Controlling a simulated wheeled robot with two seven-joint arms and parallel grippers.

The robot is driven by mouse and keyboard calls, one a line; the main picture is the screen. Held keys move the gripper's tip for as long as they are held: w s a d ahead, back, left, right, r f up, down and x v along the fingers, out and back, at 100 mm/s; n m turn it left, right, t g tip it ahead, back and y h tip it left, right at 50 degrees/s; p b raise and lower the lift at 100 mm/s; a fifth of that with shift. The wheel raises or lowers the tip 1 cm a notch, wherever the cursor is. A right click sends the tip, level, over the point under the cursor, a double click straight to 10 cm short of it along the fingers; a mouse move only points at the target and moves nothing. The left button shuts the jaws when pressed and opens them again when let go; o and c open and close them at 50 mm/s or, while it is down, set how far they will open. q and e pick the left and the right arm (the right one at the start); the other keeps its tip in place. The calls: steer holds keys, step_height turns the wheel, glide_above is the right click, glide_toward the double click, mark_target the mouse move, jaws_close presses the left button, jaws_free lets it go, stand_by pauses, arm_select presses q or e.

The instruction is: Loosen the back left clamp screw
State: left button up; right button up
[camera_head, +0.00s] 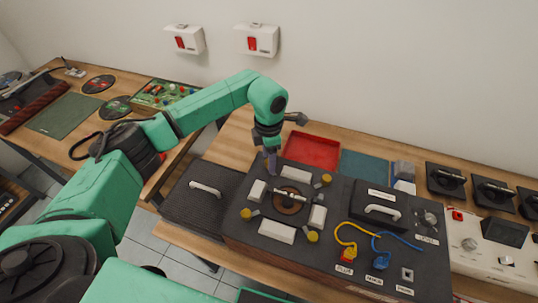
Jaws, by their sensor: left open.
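A dark grey unit (340,262) stands on the wooden bench, with a round brown disc (289,200) and several pale blocks around it on its top. Yellow clamp screws show at the back right (326,179), front left (247,213) and front right (312,236). The back left clamp screw is not visible; my left gripper covers that corner. My left gripper (270,162) points down there, open, with its fingertips small and partly hard to make out. I cannot tell whether it touches the screw. My right gripper is not in view.
Yellow and blue cables (381,257) and a handled black block (379,207) are on the unit's right side.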

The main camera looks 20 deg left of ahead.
arm_select(q)
jaws_close()
steer(key=shift+w, duration=0.1)
steer(key=n+b, duration=0.2)
steer(key=n, duration=0.2)
steer(key=shift+f+b, duration=0.15)
steer(key=shift+b, duration=0.2)
steer(key=n+b, duration=0.2)
steer(key=n, duration=0.4)
steer(key=n+b, duration=0.2)
steer(key=n, duration=0.7)
steer(key=n+b, duration=0.1)
steer(key=n, duration=0.1)
steer(key=shift+r+n, duration=0.2)
steer(key=shift+n, duration=0.2)
